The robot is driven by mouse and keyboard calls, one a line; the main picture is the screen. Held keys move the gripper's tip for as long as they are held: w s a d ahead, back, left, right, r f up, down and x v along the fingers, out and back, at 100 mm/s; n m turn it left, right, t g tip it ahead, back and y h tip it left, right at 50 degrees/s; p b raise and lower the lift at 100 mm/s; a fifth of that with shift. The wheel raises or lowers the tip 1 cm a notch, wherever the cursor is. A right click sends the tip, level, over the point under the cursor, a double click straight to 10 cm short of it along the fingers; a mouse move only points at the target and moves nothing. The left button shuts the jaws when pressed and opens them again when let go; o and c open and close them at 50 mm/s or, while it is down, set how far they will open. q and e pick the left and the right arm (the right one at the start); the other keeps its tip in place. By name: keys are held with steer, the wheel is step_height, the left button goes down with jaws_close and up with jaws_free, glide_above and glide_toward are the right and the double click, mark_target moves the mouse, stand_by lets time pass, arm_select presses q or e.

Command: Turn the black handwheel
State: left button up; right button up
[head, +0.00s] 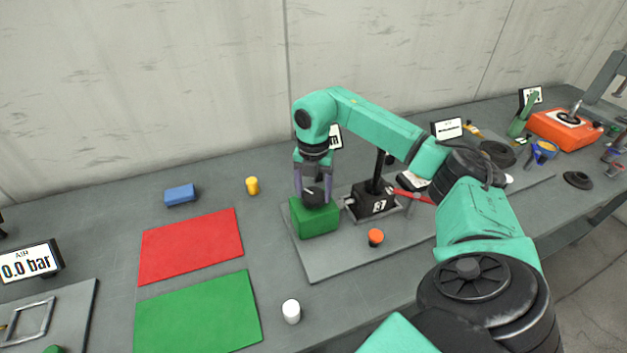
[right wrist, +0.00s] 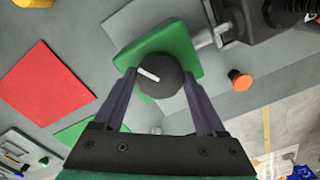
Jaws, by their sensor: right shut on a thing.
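The black handwheel (head: 314,198) sits on top of a green block (head: 315,222) at the middle of the bench. In the right wrist view the handwheel (right wrist: 160,76) is a round black knob with a white mark that points to the upper left. My right gripper (head: 312,192) reaches down from above, with one finger on each side of the handwheel. It is shut on the handwheel, as the right wrist view (right wrist: 160,82) also shows. The fingers partly hide the handwheel's sides in the head view. My left gripper is not in view.
A black jack (head: 373,200) with a red lever stands just right of the green block. An orange-topped knob (head: 376,237) is in front. Red (head: 190,246) and green (head: 197,312) mats, a blue block (head: 180,195) and a yellow cylinder (head: 252,186) lie left.

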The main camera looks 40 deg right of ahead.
steer(key=o, duration=1.1)
steer(key=shift+w+d+r, duration=0.1)
steer(key=shift+w+r, duration=0.05)
steer(key=shift+r, duration=0.05)
steer(key=shift+c, duration=0.2)
steer(key=shift+o, duration=1.3)
steer(key=shift+f, duration=0.1)
steer(key=shift+r, duration=0.45)
step_height(320, 180, up, 7)
steer(key=shift+r+b, duration=0.1)
steer(key=shift+b, duration=0.7)
step_height(320, 180, up, 7)
steer(key=p, duration=0.4)
glide_above(313, 193)
steer(key=shift+f+b, duration=0.25)
steer(key=shift+b, duration=0.05)
